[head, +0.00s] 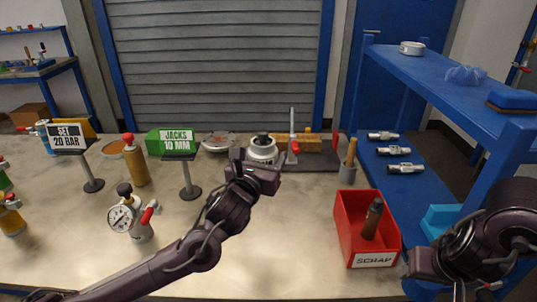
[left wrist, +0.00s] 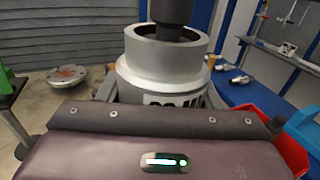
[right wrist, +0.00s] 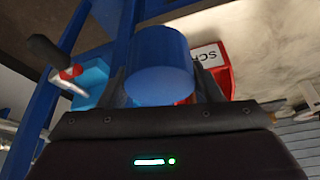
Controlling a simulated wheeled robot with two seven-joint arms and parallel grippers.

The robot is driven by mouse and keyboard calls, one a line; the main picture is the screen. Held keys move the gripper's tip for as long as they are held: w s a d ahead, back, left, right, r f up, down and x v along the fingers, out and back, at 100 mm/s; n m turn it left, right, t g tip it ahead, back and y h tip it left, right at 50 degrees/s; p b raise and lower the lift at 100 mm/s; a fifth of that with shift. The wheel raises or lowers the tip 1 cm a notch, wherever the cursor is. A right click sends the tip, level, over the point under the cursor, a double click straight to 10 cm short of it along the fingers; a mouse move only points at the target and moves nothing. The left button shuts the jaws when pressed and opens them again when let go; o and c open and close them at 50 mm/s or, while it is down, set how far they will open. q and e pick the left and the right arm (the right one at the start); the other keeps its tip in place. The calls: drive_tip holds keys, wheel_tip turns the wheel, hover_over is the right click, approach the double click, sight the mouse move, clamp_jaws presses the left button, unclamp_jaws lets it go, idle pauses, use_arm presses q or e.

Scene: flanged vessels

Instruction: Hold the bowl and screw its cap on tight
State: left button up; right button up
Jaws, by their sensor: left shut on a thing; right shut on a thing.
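A grey metal vessel (head: 262,151) with a dark top stands upright at the back middle of the bench. In the left wrist view, the vessel (left wrist: 165,62) has a wide round collar, a partly hidden label and a dark cylinder (left wrist: 174,14) standing in its mouth. My left gripper (head: 260,168) is shut on the vessel from the front. My right gripper (right wrist: 160,88) is shut on a smooth blue cylinder (right wrist: 160,70), at the far right near the shelf. I cannot tell whether this is the cap. The head view does not clearly show it.
A red scrap bin (head: 351,222) holding a brown bottle stands between my arms. Blue shelving (head: 455,90) borders the right side. A gauge vessel (head: 135,215) and sign stands occupy the left bench. A fixture (head: 300,155) stands just right of the vessel.

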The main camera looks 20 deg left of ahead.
drive_tip(key=shift+r, duration=0.2)
drive_tip(key=shift+r+p, duration=0.3)
drive_tip(key=shift+p, duration=0.2)
use_arm(q)
drive_tip(key=s+a+f, duration=0.1)
drive_tip(key=s+f, duration=0.4)
drive_tip(key=s, duration=0.2)
drive_tip(key=s+a+f+y, duration=0.1)
drive_tip(key=s+f, duration=0.3)
drive_tip(key=s, duration=0.4)
drive_tip(key=shift+f+n, duration=0.4)
drive_tip(key=shift+d, duration=0.1)
drive_tip(key=s+d+f+m+g+h, duration=0.2)
drive_tip(key=d+m+g+h, duration=0.2)
drive_tip(key=d+m+h, duration=0.4)
drive_tip(key=d+h, duration=0.3)
drive_tip(key=d, duration=0.3)
drive_tip(key=shift+f, duration=0.15)
use_arm(e)
drive_tip(key=shift+a, duration=0.1)
